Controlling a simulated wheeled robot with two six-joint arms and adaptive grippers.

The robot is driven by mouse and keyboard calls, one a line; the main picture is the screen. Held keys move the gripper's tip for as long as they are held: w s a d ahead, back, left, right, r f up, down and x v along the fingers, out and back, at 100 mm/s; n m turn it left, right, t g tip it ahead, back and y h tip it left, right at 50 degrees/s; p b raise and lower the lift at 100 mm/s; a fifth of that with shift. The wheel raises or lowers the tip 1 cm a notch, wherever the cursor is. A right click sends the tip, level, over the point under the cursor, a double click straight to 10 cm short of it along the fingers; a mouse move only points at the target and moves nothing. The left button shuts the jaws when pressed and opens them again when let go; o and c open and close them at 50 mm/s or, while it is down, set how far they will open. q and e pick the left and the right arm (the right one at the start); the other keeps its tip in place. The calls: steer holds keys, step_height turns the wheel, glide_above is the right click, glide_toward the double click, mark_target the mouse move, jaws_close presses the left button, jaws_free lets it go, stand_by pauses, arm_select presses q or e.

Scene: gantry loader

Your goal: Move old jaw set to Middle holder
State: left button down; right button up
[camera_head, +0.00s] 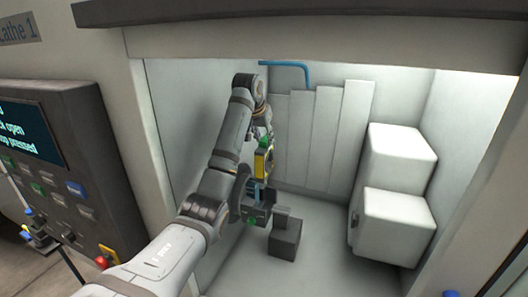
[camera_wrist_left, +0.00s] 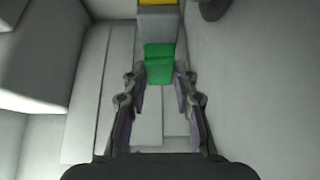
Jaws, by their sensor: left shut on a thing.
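In the left wrist view, my left gripper (camera_wrist_left: 160,82) is shut on a green block (camera_wrist_left: 159,65) between its fingertips. A grey block (camera_wrist_left: 157,22) adjoins it, with a yellow edge (camera_wrist_left: 157,3) beyond; I cannot tell whether these are one jaw set. In the head view, my left arm reaches into the lathe chamber. A yellow part (camera_head: 262,161) shows beside its wrist, and the fingers are hard to make out there. The middle holder cannot be identified. My right gripper is not in view.
A dark block (camera_head: 285,240) stands on the chamber floor below the wrist. White boxes (camera_head: 395,222) stand at the right wall, and a blue pipe (camera_head: 290,64) runs at the back. A control panel (camera_head: 55,165) stands left of the opening. A small stand (camera_head: 38,240) holds coloured parts.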

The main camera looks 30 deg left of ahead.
arm_select(q)
steer(key=shift+r+p, duration=2.55)
steer(key=shift+r, duration=0.15)
steer(key=shift+f, duration=0.1)
